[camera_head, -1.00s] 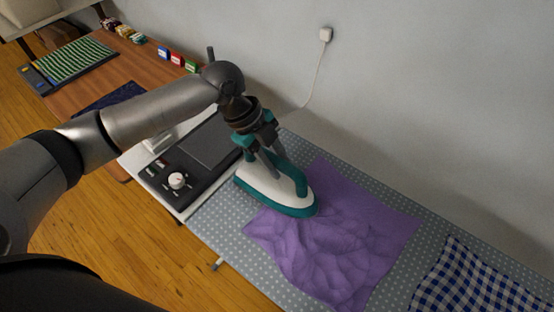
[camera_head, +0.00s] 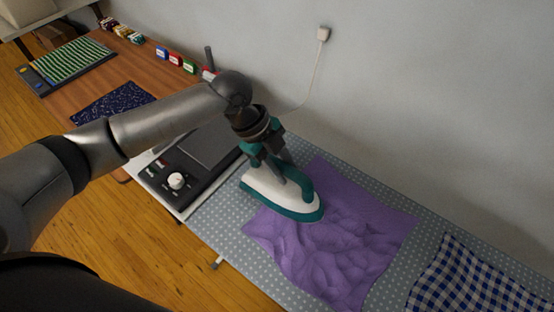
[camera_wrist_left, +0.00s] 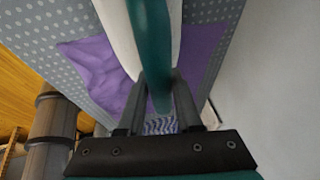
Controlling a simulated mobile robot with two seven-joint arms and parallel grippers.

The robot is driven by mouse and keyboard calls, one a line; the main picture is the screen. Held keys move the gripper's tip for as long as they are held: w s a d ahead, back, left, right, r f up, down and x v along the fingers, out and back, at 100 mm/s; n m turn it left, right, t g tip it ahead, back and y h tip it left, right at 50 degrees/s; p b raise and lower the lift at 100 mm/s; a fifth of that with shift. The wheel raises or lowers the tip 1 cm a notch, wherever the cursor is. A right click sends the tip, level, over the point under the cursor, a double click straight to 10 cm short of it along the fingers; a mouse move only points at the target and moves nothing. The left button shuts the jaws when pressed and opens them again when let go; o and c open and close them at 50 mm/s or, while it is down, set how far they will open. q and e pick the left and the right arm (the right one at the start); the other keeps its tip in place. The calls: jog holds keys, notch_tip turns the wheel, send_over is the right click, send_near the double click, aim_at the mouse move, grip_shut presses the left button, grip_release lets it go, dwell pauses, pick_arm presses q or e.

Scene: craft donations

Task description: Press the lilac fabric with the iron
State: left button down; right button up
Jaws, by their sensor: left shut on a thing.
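The lilac fabric (camera_head: 345,240) lies wrinkled on a dotted grey ironing board (camera_head: 222,226). The iron (camera_head: 274,196), white with a teal sole edge and handle, rests over the fabric's upper-left part, with its tip pointing right onto the fabric. My left gripper (camera_head: 272,160) is shut on the iron's handle from above. In the left wrist view the gripper's fingers (camera_wrist_left: 160,105) stand on both sides of the teal handle (camera_wrist_left: 152,50), with the lilac fabric (camera_wrist_left: 95,65) beside it. The fabric under the iron is hidden. My right gripper is not in view.
A dark control panel with a white knob (camera_head: 177,181) sits at the board's left end. A blue checked cloth (camera_head: 470,280) lies on the right of the board. A wall with a socket (camera_head: 323,34) and cord runs along the back.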

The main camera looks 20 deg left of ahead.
aim_at(309, 185)
pick_arm(q)
jog(key=shift+s+d+p, duration=0.45)
jog(key=shift+d, duration=0.6)
jog(key=shift+s+d+p, duration=0.4)
jog(key=shift+d+p, duration=0.05)
jog(key=shift+d, duration=0.6)
jog(key=shift+s+d+p, duration=0.45)
jog(key=shift+d, duration=0.6)
jog(key=shift+s+d+f+p, duration=0.1)
jog(key=shift+s+d+p, duration=0.25)
jog(key=shift+d, duration=0.55)
jog(key=shift+s+d+p, duration=0.2)
jog(key=shift+s+d, duration=0.1)
jog(key=shift+d, duration=0.6)
jog(key=shift+s+d+f+p, duration=0.1)
jog(key=shift+s+d+p, duration=0.25)
jog(key=shift+d, duration=0.55)
jog(key=shift+w+a+r, duration=0.1)
jog(key=shift+a+r, duration=0.05)
jog(key=s+d+p, duration=0.1)
jog(key=s+d, duration=0.1)
jog(key=d, duration=0.5)
jog(key=s+d+p, duration=0.1)
jog(key=s+d, duration=0.1)
jog(key=d, duration=0.5)
jog(key=shift+s+r, duration=0.25)
jog(key=shift+s, duration=0.1)
jog(key=shift+f+p, duration=0.15)
jog(key=shift+p, duration=0.2)
